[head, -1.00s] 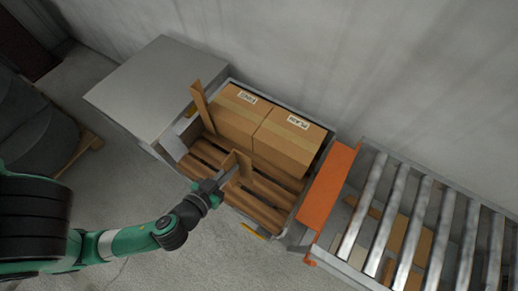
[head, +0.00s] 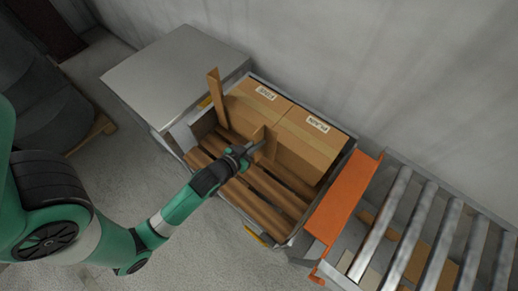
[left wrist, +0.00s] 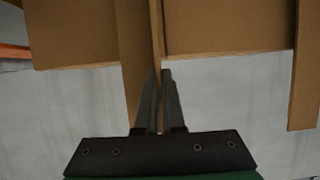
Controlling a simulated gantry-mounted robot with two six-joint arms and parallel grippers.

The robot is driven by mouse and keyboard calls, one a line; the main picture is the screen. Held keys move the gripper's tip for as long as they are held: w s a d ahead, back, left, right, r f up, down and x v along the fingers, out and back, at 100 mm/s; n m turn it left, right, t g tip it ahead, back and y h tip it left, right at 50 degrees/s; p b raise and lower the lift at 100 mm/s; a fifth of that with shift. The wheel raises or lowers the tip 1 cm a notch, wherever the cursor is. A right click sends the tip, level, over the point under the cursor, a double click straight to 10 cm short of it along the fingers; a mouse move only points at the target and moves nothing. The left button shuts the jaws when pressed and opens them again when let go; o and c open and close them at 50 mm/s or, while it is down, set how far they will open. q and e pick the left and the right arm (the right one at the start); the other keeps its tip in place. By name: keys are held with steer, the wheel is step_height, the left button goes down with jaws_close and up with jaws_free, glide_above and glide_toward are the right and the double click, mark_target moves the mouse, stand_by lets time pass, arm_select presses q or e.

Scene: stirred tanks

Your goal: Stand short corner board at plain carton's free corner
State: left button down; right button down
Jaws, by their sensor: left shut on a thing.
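The plain carton (head: 310,145), labelled PLAIN, stands on a slatted pallet (head: 263,205), to the right of another carton (head: 258,98) and close against it. My left gripper (head: 252,148) is shut on the short corner board (head: 264,140), held upright before the cartons' front faces near their seam. The board also shows in the left wrist view (left wrist: 135,60) between the fingertips (left wrist: 160,76); I cannot tell whether it touches a carton. A taller corner board (head: 216,98) stands at the other carton's left corner, and in the left wrist view (left wrist: 306,75) at right. My right gripper is out of view.
An orange plate (head: 345,195) and a roller conveyor (head: 425,235) lie right of the pallet. A grey metal box (head: 175,75) stands at the left, and a wall rises behind. The pallet's front slats are bare.

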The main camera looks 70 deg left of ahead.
mark_target(265, 150)
arm_select(q)
steer(key=shift+w+a+f, duration=0.3)
steer(key=shift+w+f, duration=0.05)
steer(key=shift+f, duration=0.25)
steer(key=f+b, duration=0.3)
steer(key=shift+w+a+f, duration=0.15)
steer(key=shift+a+f, duration=0.1)
steer(key=shift+f, duration=0.15)
steer(key=shift+w+f, duration=0.1)
steer(key=c, duration=1)
jaws_free()
